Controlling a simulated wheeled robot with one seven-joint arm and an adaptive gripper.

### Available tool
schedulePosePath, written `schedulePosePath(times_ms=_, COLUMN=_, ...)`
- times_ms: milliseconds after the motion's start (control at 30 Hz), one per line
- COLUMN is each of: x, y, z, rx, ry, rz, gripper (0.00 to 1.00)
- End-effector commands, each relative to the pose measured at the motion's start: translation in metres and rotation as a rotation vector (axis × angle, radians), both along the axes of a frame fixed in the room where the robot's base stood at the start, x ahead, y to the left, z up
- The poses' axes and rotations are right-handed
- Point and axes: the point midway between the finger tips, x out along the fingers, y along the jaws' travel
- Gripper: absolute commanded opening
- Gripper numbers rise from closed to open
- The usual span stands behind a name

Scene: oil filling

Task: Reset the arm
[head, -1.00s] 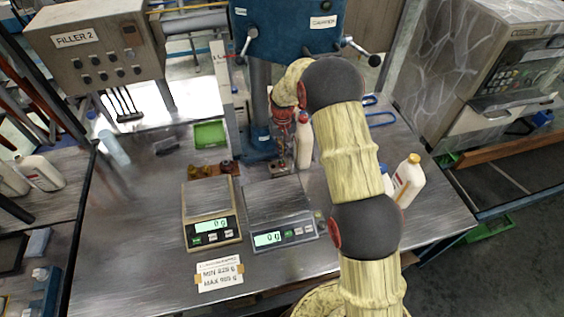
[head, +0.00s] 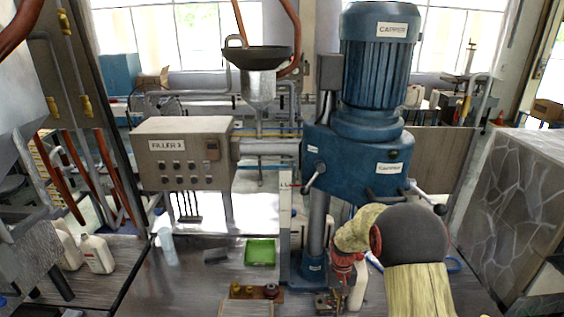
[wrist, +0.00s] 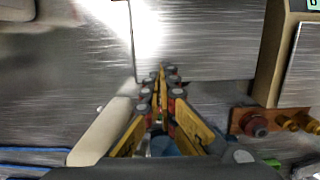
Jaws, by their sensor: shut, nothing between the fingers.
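My arm reaches forward in the head view, with a dark round joint and pale covered links at the lower right. My gripper (head: 342,270) hangs low in front of the blue capper machine (head: 362,150), partly hidden by my arm. In the wrist view my gripper (wrist: 164,78) has its yellow-and-dark fingers drawn together at the tips, with nothing between them. A pale bottle (wrist: 105,130) lies left of the fingers in that picture. It also shows behind my gripper in the head view (head: 357,290).
A wooden block with knobs (head: 255,293) and a green tray (head: 260,252) are on the metal table left of the capper. The filler box (head: 185,160) stands behind. A scale (wrist: 272,60) is right of the fingers in the wrist view.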

Motion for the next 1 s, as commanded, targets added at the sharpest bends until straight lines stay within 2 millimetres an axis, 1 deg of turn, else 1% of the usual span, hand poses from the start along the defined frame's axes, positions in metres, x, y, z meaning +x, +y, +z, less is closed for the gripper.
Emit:
schedulePosePath(times_ms=33, x=-0.011, y=0.0, z=0.011, rx=0.0, ry=0.0, rz=0.0, gripper=0.0)
schedulePosePath(times_ms=167, x=-0.037, y=0.0, z=0.041, rx=0.0, ry=-0.007, rz=0.0, gripper=0.0)
schedulePosePath(times_ms=300, x=-0.067, y=0.0, z=0.076, rx=0.0, ry=-0.027, rz=0.0, gripper=0.0)
schedulePosePath(times_ms=500, x=-0.108, y=0.0, z=0.119, rx=0.0, ry=-0.069, rz=0.0, gripper=0.0)
schedulePosePath(times_ms=700, x=-0.15, y=0.0, z=0.155, rx=0.0, ry=-0.123, rz=0.0, gripper=0.0)
schedulePosePath(times_ms=1000, x=-0.211, y=0.0, z=0.194, rx=0.0, ry=-0.223, rz=0.0, gripper=0.0)
